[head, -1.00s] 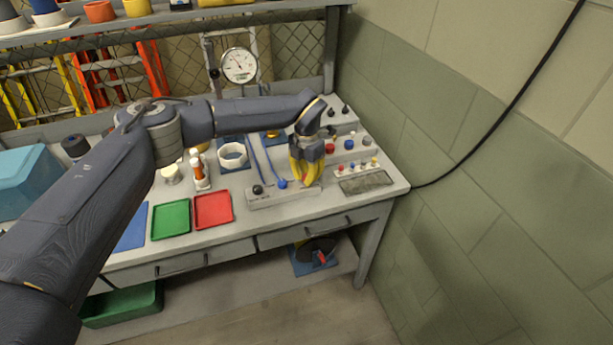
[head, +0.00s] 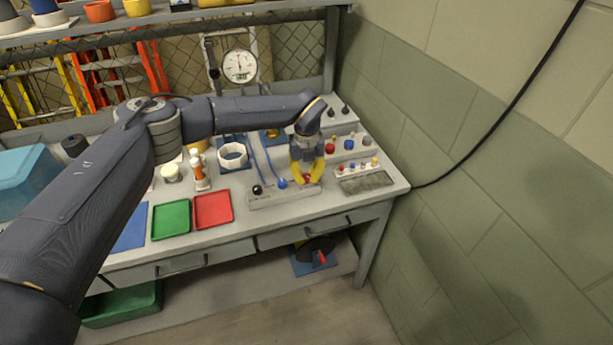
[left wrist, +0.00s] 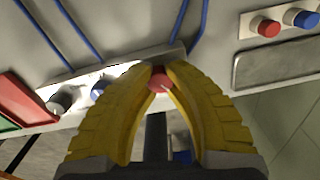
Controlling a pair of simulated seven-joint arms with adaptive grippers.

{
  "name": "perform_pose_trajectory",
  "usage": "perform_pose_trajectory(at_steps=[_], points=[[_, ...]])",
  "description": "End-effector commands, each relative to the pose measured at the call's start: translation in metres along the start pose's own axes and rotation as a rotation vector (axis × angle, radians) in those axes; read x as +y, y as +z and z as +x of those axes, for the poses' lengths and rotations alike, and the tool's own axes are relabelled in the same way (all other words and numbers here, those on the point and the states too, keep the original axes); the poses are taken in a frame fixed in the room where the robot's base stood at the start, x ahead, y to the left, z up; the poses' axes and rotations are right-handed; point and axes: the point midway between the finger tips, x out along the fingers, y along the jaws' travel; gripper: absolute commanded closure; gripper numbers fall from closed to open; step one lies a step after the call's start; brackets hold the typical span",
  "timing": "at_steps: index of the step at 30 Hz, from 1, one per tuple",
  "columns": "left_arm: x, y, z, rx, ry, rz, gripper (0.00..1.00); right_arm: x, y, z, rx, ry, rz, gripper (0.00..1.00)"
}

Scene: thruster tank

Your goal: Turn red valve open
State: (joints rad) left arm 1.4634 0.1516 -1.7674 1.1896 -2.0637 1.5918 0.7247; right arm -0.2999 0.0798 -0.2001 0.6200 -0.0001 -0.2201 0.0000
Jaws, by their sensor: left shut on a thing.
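The red valve's round knob (head: 307,178) shows at the right end of a grey valve block (head: 265,201) on the bench. My left gripper (head: 306,181) has yellow fingers and is shut on this red knob. In the left wrist view the red knob (left wrist: 158,79) sits between the two fingertips of my left gripper (left wrist: 159,74). The fingers hide most of the red valve's handle. A blue valve knob (head: 282,183) and a black valve knob (head: 257,189) stand to its left on the same block. My right gripper is not in view.
Small panels with a red button (head: 330,148) and other coloured knobs lie right of the gripper, beside a dark grey plate (head: 367,182). A red tray (head: 213,210) and a green tray (head: 171,219) lie to the left. A gauge (head: 240,66) hangs behind. The wall closes the right side.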

Motion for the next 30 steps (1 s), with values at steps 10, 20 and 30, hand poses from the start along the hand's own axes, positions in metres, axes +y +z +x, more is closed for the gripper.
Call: perform_pose_trajectory(at_steps=[10,20,30], points=[[-0.0001,0.0002,-0.0003,-0.001,0.000,-0.150,1.00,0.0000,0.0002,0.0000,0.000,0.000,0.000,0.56],[-0.0001,0.0002,-0.0003,-0.001,0.000,-0.187,1.00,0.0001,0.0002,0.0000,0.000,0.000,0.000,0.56],[-0.0001,0.0002,-0.0002,0.000,0.000,-0.187,0.82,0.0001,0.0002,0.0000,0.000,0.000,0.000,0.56]])
